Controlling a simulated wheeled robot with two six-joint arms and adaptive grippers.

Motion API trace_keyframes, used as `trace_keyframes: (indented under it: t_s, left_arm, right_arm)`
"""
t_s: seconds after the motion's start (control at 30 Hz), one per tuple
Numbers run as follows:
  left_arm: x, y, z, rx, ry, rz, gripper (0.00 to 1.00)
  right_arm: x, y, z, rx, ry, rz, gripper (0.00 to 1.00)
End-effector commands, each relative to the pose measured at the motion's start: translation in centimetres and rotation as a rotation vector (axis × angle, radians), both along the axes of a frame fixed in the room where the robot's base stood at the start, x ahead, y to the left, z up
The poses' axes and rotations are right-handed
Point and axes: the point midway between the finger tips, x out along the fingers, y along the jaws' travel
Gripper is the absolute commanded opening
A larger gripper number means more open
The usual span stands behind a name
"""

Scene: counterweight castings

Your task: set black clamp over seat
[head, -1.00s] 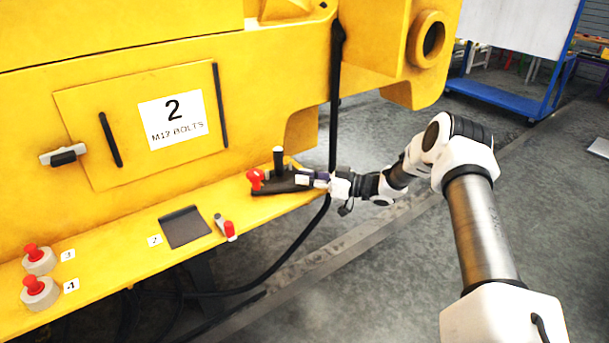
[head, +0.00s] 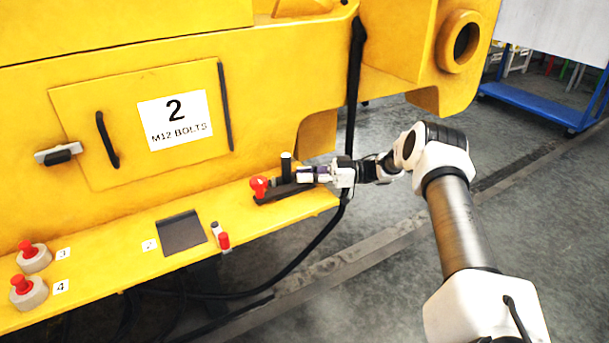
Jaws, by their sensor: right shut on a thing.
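The black clamp (head: 283,191) is a dark bar with a red knob at its left end and a black upright post. It is at the right end of the yellow ledge; I cannot tell whether it touches the ledge. My right gripper (head: 308,175) is shut on the clamp at its right end, reaching in from the right. The gripper partly hides that end. No seat is clearly recognisable; any seat under the clamp is hidden. My left gripper is out of view.
On the ledge (head: 130,268) are a dark grey plate (head: 181,233), a small red-and-white piece (head: 222,238) and two red-knobbed round pieces (head: 33,257) (head: 28,291) by labels 3 and 4. A yellow panel labelled 2 (head: 98,110) stands behind. A black cable (head: 352,100) hangs close behind my gripper.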

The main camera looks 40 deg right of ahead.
Motion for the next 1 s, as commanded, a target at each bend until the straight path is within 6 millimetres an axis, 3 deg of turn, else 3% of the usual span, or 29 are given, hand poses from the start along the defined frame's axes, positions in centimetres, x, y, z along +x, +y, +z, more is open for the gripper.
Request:
trace_keyframes:
  t_s: [0.2, 0.23, 0.3, 0.73, 1.0]
  left_arm:
    - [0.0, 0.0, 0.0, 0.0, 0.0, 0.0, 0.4]
    - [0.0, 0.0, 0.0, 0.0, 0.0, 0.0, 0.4]
    - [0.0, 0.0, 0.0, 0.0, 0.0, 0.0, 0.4]
    - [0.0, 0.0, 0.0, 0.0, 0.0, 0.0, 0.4]
    - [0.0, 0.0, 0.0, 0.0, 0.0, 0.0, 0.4]
  right_arm:
    - [0.2, 0.0, 0.2, 0.001, -0.004, -0.003, 0.0]
    - [0.2, 0.0, 0.2, 0.001, -0.004, -0.003, 0.26]
    - [0.2, 0.0, 0.2, 0.0, -0.004, -0.003, 0.45]
    - [-0.1, -0.3, 0.1, 0.0, -0.004, -0.004, 0.45]
    - [-2.6, -3.8, 0.1, -0.002, -0.004, -0.006, 0.45]
